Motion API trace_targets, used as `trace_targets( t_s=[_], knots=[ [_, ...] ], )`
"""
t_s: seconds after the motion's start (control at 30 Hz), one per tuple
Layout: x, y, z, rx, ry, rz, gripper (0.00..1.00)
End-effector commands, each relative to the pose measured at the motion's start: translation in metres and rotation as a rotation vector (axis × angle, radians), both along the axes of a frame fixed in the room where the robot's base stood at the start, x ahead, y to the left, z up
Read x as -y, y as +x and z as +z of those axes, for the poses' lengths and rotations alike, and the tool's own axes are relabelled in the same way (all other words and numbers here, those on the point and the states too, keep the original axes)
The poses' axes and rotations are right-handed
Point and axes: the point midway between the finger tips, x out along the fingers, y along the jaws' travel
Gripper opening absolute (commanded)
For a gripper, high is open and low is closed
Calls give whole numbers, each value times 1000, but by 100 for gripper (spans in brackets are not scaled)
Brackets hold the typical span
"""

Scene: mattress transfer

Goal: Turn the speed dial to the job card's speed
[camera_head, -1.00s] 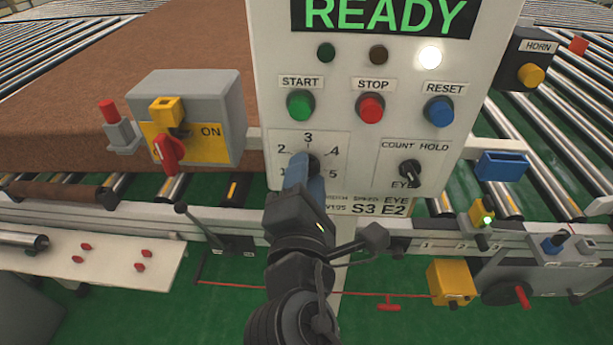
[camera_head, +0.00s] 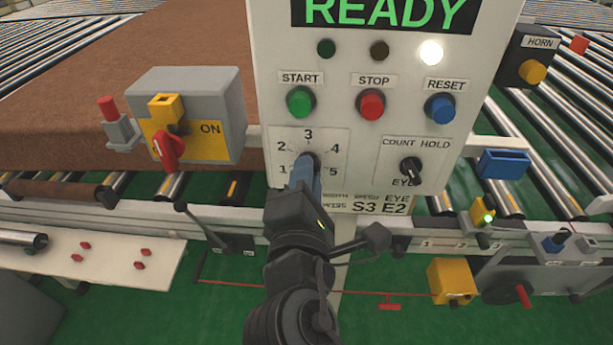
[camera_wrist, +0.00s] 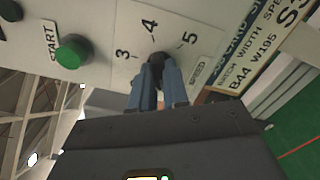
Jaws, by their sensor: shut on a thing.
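The speed dial (camera_head: 314,158) is a dark knob on the white control panel, with the numbers 1 to 5 around it. My gripper (camera_head: 305,168) has its blue fingers closed on the knob from the front. In the wrist view the two fingers (camera_wrist: 158,88) sit on either side of the dark knob (camera_wrist: 156,60), near the 3, 4 and 5 marks. The fingers hide the pointer, so I cannot tell the setting. The job card (camera_head: 378,206) below the panel shows S3 E2; it also shows in the wrist view (camera_wrist: 262,75), with B44 W195.
Green START (camera_head: 300,102), red STOP (camera_head: 370,104) and blue RESET (camera_head: 440,108) buttons sit above the dial. The COUNT HOLD/EYE selector (camera_head: 411,169) is to its right. A grey switch box (camera_head: 205,100) marked ON stands left. The display (camera_head: 385,14) reads READY.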

Motion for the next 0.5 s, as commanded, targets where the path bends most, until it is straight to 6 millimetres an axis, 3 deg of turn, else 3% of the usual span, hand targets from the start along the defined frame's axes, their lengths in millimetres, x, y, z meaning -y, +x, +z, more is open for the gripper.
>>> trace_targets(
  t_s=[0.5],
  knots=[
    [1,0,-5,15,416,-1,0]
  ],
)
